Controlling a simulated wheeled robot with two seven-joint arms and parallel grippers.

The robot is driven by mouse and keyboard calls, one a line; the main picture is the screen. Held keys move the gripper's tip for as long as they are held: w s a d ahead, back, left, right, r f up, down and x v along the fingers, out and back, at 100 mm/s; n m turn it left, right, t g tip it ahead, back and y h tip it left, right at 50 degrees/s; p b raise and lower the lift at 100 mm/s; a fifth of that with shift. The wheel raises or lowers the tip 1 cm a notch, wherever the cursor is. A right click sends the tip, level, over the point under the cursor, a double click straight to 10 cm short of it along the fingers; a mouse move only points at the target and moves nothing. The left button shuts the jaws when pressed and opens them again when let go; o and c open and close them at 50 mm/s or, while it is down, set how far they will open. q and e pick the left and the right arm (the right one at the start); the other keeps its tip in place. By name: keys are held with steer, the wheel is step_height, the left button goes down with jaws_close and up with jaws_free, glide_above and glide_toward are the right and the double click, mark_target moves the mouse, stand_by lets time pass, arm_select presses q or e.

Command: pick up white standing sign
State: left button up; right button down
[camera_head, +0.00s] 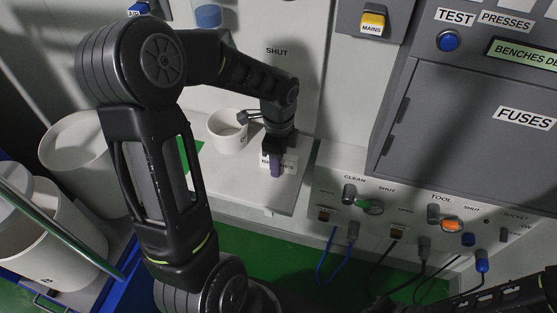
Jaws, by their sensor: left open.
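The white standing sign (290,166) stands on the pale shelf, with dark lettering partly hidden behind my left gripper. My left gripper (276,169) comes down from above, with its dark fingers in front of the middle of the sign. It is open. I cannot tell whether the fingers touch the sign or sit on both sides of it. My right gripper does not show.
A white cup (228,137) stands on the shelf (235,187) just left of the sign. A panel (400,213) with knobs, plugs and hanging cables is to the right. White drums (75,150) stand at the left. A grey fuse cabinet (465,140) fills the upper right.

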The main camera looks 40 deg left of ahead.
arm_select(q)
steer(key=shift+c, duration=0.3)
jaws_close()
stand_by(0.5)
